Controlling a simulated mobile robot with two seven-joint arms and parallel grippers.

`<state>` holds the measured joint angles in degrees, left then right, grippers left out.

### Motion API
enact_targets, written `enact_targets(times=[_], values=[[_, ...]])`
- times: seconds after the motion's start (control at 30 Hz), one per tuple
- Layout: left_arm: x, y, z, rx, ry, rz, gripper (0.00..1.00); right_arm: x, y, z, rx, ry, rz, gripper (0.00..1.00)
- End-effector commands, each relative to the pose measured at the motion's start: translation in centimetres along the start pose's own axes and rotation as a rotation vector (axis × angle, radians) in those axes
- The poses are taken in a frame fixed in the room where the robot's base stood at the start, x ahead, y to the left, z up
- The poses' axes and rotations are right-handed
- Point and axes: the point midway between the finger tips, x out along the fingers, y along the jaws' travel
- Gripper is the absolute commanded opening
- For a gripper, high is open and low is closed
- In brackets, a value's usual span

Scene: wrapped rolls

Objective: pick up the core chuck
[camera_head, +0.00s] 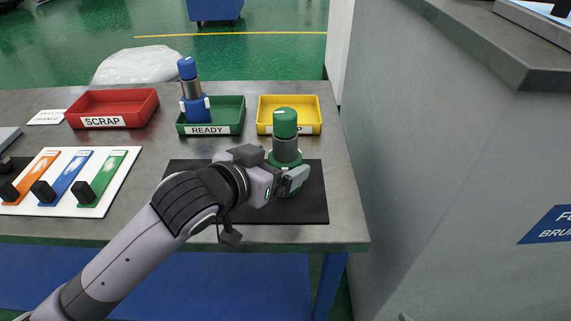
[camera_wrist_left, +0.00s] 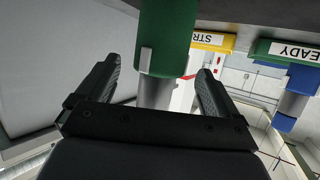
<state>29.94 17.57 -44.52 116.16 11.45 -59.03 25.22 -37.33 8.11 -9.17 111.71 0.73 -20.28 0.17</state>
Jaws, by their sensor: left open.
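A green core chuck (camera_head: 286,150), with a green cap, a grey shank and a wider green base, stands upright on the black mat (camera_head: 290,212). A blue chuck (camera_head: 192,95) of like shape stands in the green READY tray (camera_head: 237,117). My left gripper (camera_head: 290,178) is open at the green chuck and hides part of its lower body. In the left wrist view, which looks upside down, the green chuck (camera_wrist_left: 166,40) shows between the two spread fingers (camera_wrist_left: 158,80). I cannot tell whether either finger touches it. My right gripper is not in view.
A red SCRAP tray (camera_head: 112,108) and a yellow tray (camera_head: 289,102) stand along the table's back. A white board (camera_head: 112,196) with coloured strips and black blocks lies at left. A large grey block (camera_head: 450,180) stands right of the table (camera_head: 345,225).

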Motion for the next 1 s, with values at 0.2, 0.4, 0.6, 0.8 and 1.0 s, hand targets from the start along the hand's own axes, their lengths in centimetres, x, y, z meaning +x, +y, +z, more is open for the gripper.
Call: enact_targets(times=[0.2, 0.4, 0.6, 0.8, 1.0], values=[[2.8, 0.1, 0.3, -0.001, 0.000, 0.000, 0.94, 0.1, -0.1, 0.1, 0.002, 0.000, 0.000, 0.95], [3.7, 0.1, 0.3, 0.000, 0.001, 0.000, 0.94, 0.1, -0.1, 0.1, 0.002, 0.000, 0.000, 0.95], [3.7, 0.1, 0.3, 0.000, 0.001, 0.000, 0.94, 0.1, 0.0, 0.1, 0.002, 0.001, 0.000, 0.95], [3.7, 0.1, 0.3, 0.000, 0.001, 0.000, 0.29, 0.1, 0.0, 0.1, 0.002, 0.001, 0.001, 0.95], [3.6, 0.1, 0.0, 0.001, 0.008, 0.001, 0.12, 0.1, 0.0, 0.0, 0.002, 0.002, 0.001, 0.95]])
